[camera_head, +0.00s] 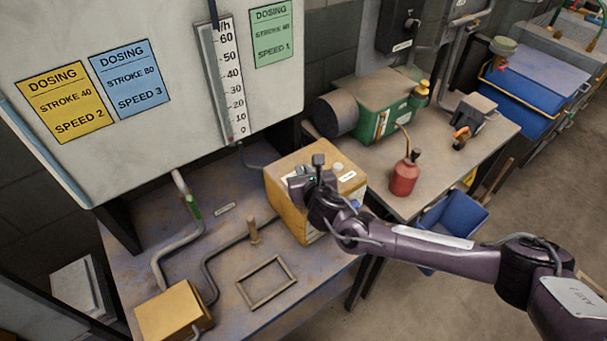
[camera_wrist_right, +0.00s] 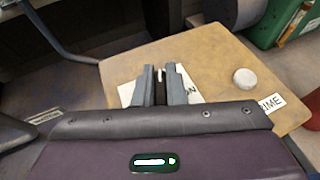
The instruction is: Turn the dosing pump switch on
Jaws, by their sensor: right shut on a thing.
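The dosing pump is a yellow-orange box (camera_head: 290,218) on the workbench, under the white board; its top fills the middle of the right wrist view (camera_wrist_right: 205,60). My right gripper (camera_head: 308,176) is over the pump's top, coming from the right. In the right wrist view its two fingers (camera_wrist_right: 160,76) are closed around a small dark switch (camera_wrist_right: 159,88) with a light tip. A white label, partly hidden by the fingers, shows a letter N to their right. The switch's exact tilt is hard to tell. My left gripper is not in view.
A round white knob (camera_wrist_right: 245,78) sits beside the switch, near a label ending in "IME". A wooden peg (camera_head: 254,230), an empty frame (camera_head: 267,283) and hoses lie left of the pump. A red oil can (camera_head: 404,178) and green machine (camera_head: 383,105) stand on the right table.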

